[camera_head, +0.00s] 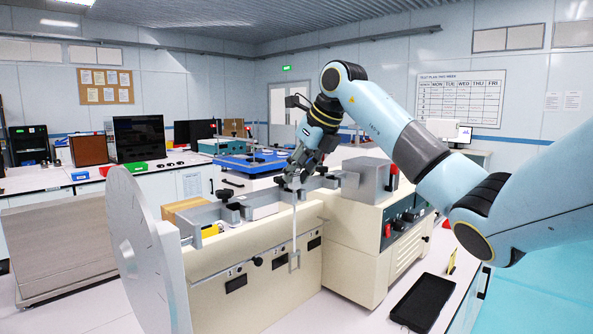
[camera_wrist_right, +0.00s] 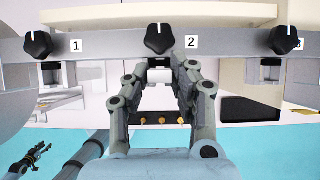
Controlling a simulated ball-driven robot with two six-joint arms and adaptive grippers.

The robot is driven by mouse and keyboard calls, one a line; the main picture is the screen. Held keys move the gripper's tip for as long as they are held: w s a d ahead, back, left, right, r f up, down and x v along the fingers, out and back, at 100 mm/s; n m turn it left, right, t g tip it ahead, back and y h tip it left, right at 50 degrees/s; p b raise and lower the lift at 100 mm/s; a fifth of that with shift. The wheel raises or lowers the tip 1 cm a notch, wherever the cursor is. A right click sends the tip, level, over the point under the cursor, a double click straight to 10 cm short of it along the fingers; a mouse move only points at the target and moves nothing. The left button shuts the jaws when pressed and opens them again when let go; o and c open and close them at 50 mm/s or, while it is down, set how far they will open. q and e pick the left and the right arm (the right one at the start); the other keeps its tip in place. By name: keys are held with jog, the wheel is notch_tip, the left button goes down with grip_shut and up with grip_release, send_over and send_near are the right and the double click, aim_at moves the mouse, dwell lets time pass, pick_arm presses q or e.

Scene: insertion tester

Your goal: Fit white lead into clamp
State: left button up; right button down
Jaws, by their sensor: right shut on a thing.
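The white lead (camera_head: 294,232) hangs down from my right gripper (camera_head: 302,174), in front of the cream tester. In the right wrist view, my right gripper (camera_wrist_right: 160,84) is shut on the lead's white upper end (camera_wrist_right: 160,75). This end sits just below the black knob (camera_wrist_right: 159,39) of clamp 2 on the grey rail (camera_wrist_right: 225,46). The fingers hide part of the clamp, so I cannot tell whether the lead is inside its jaws. Clamp 1's knob (camera_wrist_right: 37,45) is to the left and another clamp's knob (camera_wrist_right: 284,40) to the right.
A large pale disc (camera_head: 140,255) stands at the tester's near left end. A grey block (camera_head: 366,181) and a control box (camera_head: 375,245) are at its right. A blue tray (camera_head: 240,163) lies on the bench behind. A black tray (camera_head: 424,302) is at the lower right.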

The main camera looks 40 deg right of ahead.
jog(key=shift+f+b, duration=0.45)
jog(key=shift+f, duration=0.25)
dwell(0.6)
jog(key=c, duration=1)
grip_release()
jog(key=shift+c, duration=0.2)
jog(key=v, duration=1.2)
